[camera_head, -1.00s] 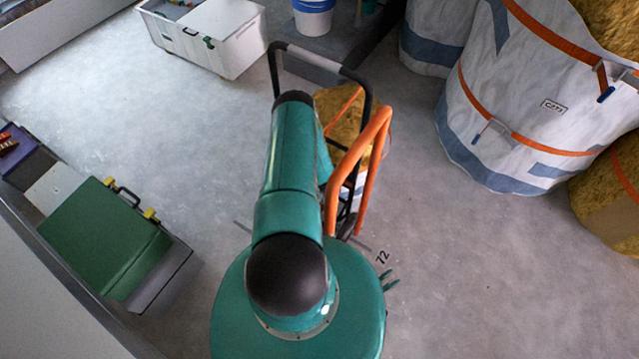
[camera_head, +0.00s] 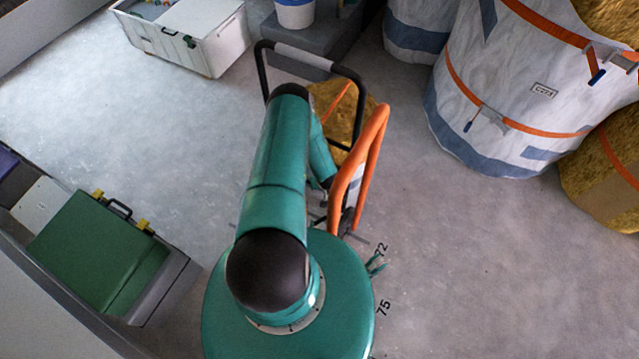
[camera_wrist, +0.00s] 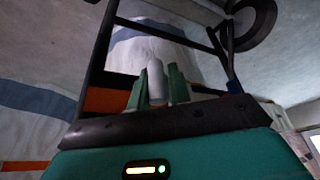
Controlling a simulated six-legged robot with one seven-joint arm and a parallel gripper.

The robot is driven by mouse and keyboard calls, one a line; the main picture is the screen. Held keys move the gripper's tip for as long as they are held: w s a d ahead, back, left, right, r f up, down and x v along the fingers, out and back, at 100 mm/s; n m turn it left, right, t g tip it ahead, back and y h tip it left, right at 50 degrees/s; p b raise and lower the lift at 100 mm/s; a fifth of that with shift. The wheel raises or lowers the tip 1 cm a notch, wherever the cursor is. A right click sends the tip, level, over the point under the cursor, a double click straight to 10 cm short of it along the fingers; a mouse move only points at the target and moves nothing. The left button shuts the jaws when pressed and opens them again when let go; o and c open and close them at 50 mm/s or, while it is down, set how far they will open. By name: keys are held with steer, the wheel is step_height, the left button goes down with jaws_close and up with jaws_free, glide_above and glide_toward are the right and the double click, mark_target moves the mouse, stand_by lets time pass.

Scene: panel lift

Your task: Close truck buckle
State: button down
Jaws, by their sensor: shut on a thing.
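The hand truck has a black tubular frame (camera_head: 264,75) with a grey grip at the top and orange bars (camera_head: 362,165) at the front. In the head view my arm hides my gripper and any buckle. In the wrist view my gripper (camera_wrist: 156,88) has its green fingers shut on a pale grey rounded piece (camera_wrist: 155,78); I cannot tell whether it is the buckle. Part of an orange band (camera_wrist: 106,101) lies to its left, and black frame bars surround it.
Large white sacks with orange straps and buckles (camera_head: 520,95) stand at the right. A white crate (camera_head: 215,45) and a white bucket (camera_head: 295,12) are at the back. A green case (camera_head: 95,250) lies at the left. Grey floor between is clear.

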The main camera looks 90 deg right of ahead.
steer(key=shift+s+d+r, duration=0.25)
steer(key=shift+s+d, duration=0.25)
steer(key=shift+d, duration=0.15)
steer(key=shift+w, duration=0.1)
steer(key=c, duration=1.3)
jaws_free()
steer(key=shift+c, duration=0.2)
steer(key=shift+w+a+f, duration=0.1)
steer(key=shift+a+f, duration=0.05)
steer(key=shift+a, duration=0.05)
steer(key=v, duration=1.3)
steer(key=shift+a+r, duration=0.15)
steer(key=shift+r, duration=0.25)
steer(key=shift+a, duration=0.15)
